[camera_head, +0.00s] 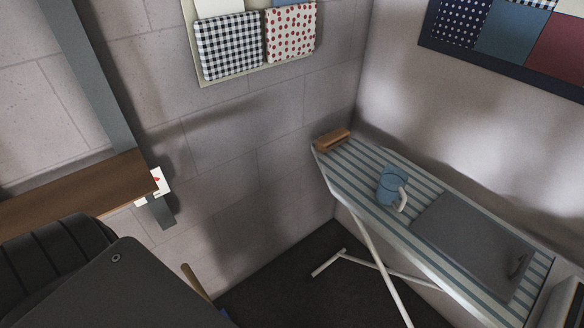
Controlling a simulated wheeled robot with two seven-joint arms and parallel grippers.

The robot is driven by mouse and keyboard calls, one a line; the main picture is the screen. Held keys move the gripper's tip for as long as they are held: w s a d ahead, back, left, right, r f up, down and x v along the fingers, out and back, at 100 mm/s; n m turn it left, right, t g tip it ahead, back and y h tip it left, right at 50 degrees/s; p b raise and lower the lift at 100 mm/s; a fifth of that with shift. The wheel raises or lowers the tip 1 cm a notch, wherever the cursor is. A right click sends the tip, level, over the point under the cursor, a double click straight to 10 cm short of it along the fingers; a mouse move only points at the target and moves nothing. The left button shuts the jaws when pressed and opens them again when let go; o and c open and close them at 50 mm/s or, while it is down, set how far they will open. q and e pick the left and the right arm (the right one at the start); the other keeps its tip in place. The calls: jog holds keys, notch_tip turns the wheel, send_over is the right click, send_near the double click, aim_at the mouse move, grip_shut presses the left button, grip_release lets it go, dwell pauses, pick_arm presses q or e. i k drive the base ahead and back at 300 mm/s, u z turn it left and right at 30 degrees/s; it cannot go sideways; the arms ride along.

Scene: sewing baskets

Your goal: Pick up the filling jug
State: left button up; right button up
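The filling jug (390,184) is a small blue jug with a pale handle or spout on its right side. It stands on the striped ironing board (362,182), left of a grey flat pad. Neither of my grippers shows in the head view, so nothing of mine is seen near the jug.
A grey pad (465,240) covers much of the board's right part. A wooden block (332,140) sits at the board's far left end. White legs (380,262) stand below. A wooden shelf (80,190) is at left. Walls close off the corner behind the board.

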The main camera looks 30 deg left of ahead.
aim_at(393, 181)
jog(key=u, duration=0.15)
jog(key=k, duration=0.15)
jog(key=z, duration=0.3)
jog(key=i, duration=0.95)
jog(key=z, duration=1.65)
